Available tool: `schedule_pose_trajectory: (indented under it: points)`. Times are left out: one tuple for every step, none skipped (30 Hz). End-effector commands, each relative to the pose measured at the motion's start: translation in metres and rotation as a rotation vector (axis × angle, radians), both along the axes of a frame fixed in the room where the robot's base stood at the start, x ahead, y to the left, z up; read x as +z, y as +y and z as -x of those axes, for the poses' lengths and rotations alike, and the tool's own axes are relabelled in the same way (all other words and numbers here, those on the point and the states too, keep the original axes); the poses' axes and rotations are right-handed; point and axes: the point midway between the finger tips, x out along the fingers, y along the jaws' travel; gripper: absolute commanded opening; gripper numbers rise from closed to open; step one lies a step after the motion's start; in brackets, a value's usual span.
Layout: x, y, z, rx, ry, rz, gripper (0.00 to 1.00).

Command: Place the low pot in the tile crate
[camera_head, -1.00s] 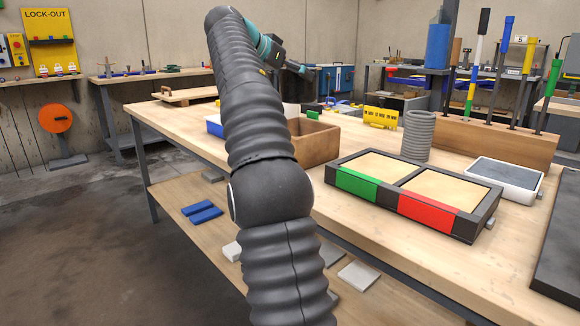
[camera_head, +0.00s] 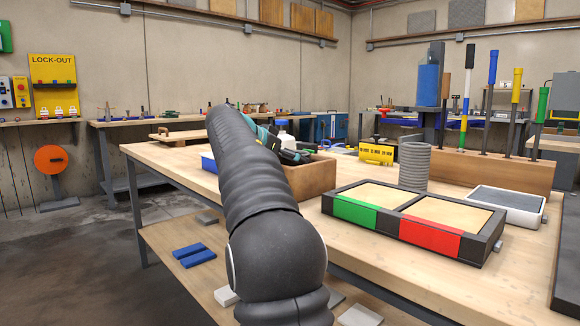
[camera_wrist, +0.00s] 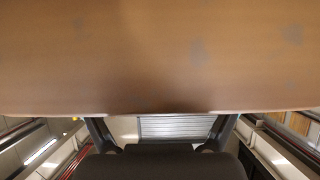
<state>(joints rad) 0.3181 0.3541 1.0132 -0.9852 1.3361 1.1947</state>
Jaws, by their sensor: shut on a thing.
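In the wrist view a broad brown, grey-flecked curved surface, which I take as the low pot (camera_wrist: 150,60), fills the upper half. My gripper (camera_wrist: 160,122) is shut on its lower edge, one dark finger at each side. In the head view my gripper (camera_head: 300,156) is low over an open brown wooden crate (camera_head: 312,180), mostly behind my arm. The pot cannot be made out there. I take this crate as the tile crate; its inside is hidden.
A black two-part tray (camera_head: 410,218) with green and red fronts lies right of the crate. A grey ribbed cylinder (camera_head: 414,166), a yellow sign block (camera_head: 377,153) and a wooden tool rack (camera_head: 480,168) stand behind. A blue bin (camera_head: 209,164) is left of the crate.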

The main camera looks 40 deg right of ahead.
Motion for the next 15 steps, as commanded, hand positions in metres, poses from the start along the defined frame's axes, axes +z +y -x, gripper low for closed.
schedule_pose_trajectory:
  points:
    - [-0.0024,0.0001,0.0008,0.0,-0.002,0.002,0.22]
    - [-0.0034,0.0001,0.0007,0.0,-0.002,0.002,0.22]
    - [-0.0039,0.0,0.0007,0.0,-0.002,0.003,0.22]
    - [-0.0038,0.0,0.0007,0.0,-0.002,0.003,0.22]
    - [-0.0037,0.0,0.0006,0.0,-0.002,0.003,0.22]
    - [-0.0034,0.0,0.0006,0.0,-0.002,0.003,0.22]
    - [-0.0033,-0.0001,0.0006,0.0,-0.002,0.003,0.22]
    - [-0.0033,-0.0001,0.0006,0.0,-0.002,0.003,0.22]
    - [-0.0033,-0.0001,0.0005,0.0,-0.002,0.003,0.22]
    - [-0.0034,0.0,0.0005,0.0,-0.002,0.003,0.22]
    - [-0.004,0.0,0.0005,0.0,-0.002,0.003,0.22]
    - [-0.0052,0.0,0.0005,0.0,-0.002,0.003,0.22]
    - [-0.0063,0.0,0.0005,0.0,-0.002,0.003,0.22]
    - [-0.0072,0.0,0.0005,0.0,-0.002,0.003,0.22]
    - [-0.0088,0.0,0.0001,0.0,0.0,0.001,0.91]
